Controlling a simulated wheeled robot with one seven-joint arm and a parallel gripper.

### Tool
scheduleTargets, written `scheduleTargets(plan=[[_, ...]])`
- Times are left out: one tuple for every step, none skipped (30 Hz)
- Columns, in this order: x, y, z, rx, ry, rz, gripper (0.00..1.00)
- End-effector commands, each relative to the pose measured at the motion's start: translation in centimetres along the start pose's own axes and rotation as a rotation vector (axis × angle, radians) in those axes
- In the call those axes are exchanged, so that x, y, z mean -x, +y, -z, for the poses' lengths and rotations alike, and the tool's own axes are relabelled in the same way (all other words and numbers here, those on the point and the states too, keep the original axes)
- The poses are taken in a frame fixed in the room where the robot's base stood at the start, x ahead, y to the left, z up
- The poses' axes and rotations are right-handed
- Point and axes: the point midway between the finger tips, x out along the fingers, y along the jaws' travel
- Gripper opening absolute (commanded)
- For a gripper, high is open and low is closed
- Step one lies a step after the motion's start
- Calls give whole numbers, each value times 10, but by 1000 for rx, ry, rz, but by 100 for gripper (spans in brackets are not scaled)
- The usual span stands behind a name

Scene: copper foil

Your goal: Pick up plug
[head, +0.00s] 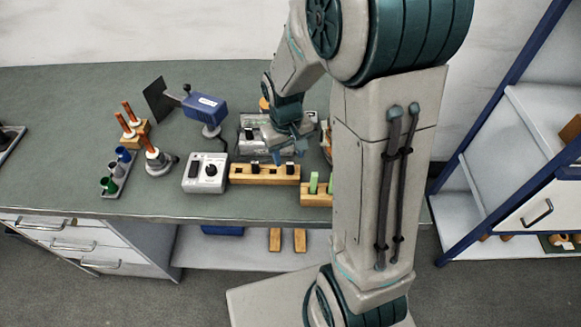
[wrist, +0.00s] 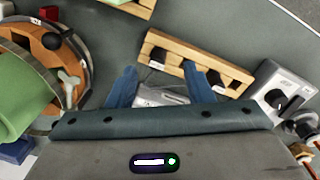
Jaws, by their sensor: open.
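No part is labelled as the plug; the likeliest are several small black plugs (wrist: 158,55) standing in a long wooden block. The wooden block (head: 265,174) lies near the bench's front edge in the head view, with black plugs (head: 289,168) on top. It also shows in the wrist view (wrist: 186,63), beyond my fingertips. My gripper (head: 288,152) is open above the bench, just behind the block. In the wrist view its blue fingers (wrist: 160,78) stand apart, with a grey object (wrist: 160,96) below between them. Nothing is held.
A grey box with a black knob (head: 205,173) stands left of the block; it also shows in the wrist view (wrist: 286,88). A second wooden block holding green pieces (head: 316,194) is close on the right. A green roll (wrist: 25,100) is left in the wrist view.

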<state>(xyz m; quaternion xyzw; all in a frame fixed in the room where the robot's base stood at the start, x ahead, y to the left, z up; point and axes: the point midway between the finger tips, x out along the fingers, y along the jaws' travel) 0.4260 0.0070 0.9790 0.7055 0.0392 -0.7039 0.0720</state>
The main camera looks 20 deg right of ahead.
Motion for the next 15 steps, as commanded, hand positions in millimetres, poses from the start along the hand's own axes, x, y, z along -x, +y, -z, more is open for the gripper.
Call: scheduleTargets(plan=[[-3, 0, 0, 0, -1, 0, 47], [-4, 0, 0, 0, 0, 0, 47], [-5, 0, 0, 0, 0, 0, 47], [-6, 0, 0, 0, 0, 0, 47], [-8, 0, 1, 0, -1, 0, 47], [-11, 1, 1, 0, -2, 0, 47], [-14, 1, 2, 0, -2, 0, 47], [-17, 1, 2, 0, -3, 0, 47], [-22, 2, 3, 0, -4, 0, 47], [-26, 2, 4, 0, -4, 0, 47], [-29, 3, 5, 0, -4, 0, 47], [-34, 3, 6, 0, -4, 0, 47], [-38, 3, 6, 0, -4, 0, 47], [-42, 3, 6, 0, -3, 0, 47], [-46, 3, 6, 0, -4, 0, 47]])
